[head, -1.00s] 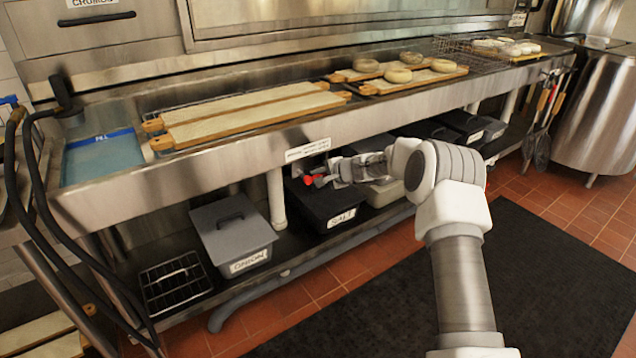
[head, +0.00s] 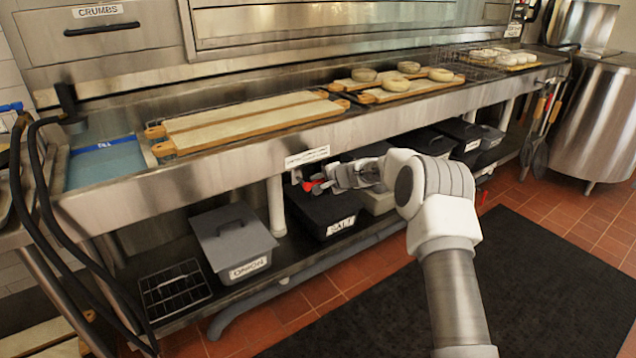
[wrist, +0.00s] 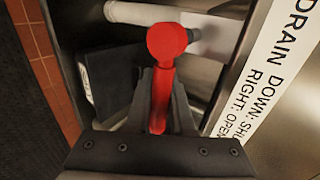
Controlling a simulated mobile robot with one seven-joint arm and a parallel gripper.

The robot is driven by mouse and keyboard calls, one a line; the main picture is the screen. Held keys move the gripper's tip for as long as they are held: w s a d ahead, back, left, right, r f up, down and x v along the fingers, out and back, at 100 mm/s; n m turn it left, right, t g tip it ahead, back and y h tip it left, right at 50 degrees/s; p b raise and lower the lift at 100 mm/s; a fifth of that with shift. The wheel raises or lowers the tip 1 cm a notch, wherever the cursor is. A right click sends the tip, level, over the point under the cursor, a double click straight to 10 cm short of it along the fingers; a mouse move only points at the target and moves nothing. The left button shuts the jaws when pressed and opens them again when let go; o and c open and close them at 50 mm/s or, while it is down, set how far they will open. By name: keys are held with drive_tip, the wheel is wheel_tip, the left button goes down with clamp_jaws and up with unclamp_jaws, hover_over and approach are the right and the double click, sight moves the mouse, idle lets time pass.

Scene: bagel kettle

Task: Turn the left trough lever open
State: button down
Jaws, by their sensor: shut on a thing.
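The left trough lever (wrist: 162,82) is red with a round knob and sits under the front edge of the steel trough (head: 235,158). It also shows small in the head view (head: 308,186), just below the white label. My gripper (wrist: 161,105) is shut on the lever, with one dark finger on each side of its shaft and the knob sticking out beyond the fingertips. The drain label (wrist: 272,75) beside it reads in part "DRAIN DOWN: SHUT, RIGHT: OPEN". In the head view, my gripper (head: 322,184) partly hides the lever, so its exact angle is unclear.
A pale drain pipe (head: 276,205) stands left of the lever. A salt bin (head: 322,208) and an onion bin (head: 232,240) sit on the shelf below. Boards (head: 250,120) lie across the trough. A dark mat (head: 530,275) covers open floor in front.

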drive_tip(key=c, duration=0.8)
unclamp_jaws()
drive_tip(key=v, duration=1.7)
drive_tip(key=shift+s+d, duration=0.15)
drive_tip(key=shift+s, duration=0.1)
